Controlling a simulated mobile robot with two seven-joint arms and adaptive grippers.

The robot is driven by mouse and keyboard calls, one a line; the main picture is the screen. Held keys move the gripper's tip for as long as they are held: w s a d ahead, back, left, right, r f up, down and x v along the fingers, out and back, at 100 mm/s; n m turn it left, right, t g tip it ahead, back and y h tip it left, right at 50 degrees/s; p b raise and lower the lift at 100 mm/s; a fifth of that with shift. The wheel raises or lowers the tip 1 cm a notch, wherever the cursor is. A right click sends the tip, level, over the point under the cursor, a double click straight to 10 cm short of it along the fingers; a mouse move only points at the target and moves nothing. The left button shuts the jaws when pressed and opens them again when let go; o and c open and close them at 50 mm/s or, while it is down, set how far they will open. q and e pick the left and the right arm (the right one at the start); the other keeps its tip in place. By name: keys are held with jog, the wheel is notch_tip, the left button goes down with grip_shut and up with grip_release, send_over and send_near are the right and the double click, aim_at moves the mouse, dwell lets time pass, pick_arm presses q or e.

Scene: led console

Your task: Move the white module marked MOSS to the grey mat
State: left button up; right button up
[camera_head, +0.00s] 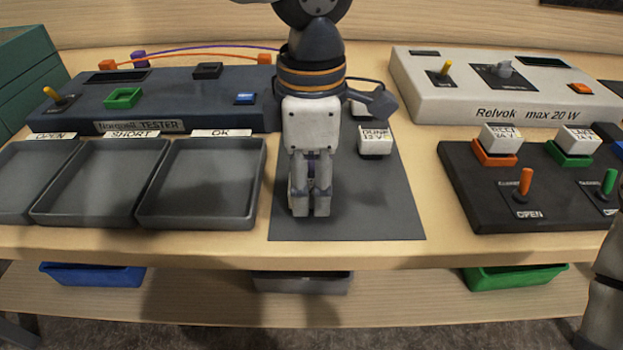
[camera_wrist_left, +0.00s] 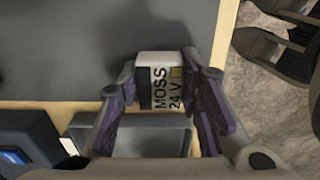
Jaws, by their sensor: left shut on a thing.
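My left gripper (camera_head: 311,210) points down over the grey mat (camera_head: 385,205), near the mat's front left part. In the left wrist view the gripper (camera_wrist_left: 163,85) is shut on the white module marked MOSS, 24 V (camera_wrist_left: 160,82), with a finger on each side. In the head view the fingers hide most of that module. The grey mat also shows in the left wrist view (camera_wrist_left: 80,45). I cannot tell whether the module touches the mat. My right gripper is not in view.
A white module marked DUNE (camera_head: 375,146) stands on the mat, with another white one partly hidden behind it. Grey trays (camera_head: 200,220) lie left of the mat, and a dark console (camera_head: 470,215) with switches lies right. The mat's front right is clear.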

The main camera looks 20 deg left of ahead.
aim_at(311, 183)
pick_arm(q)
jog(key=shift+f, duration=0.2)
jog(key=o, duration=1.2)
notch_tip(311, 183, up, 12)
jog(key=shift+r, duration=0.25)
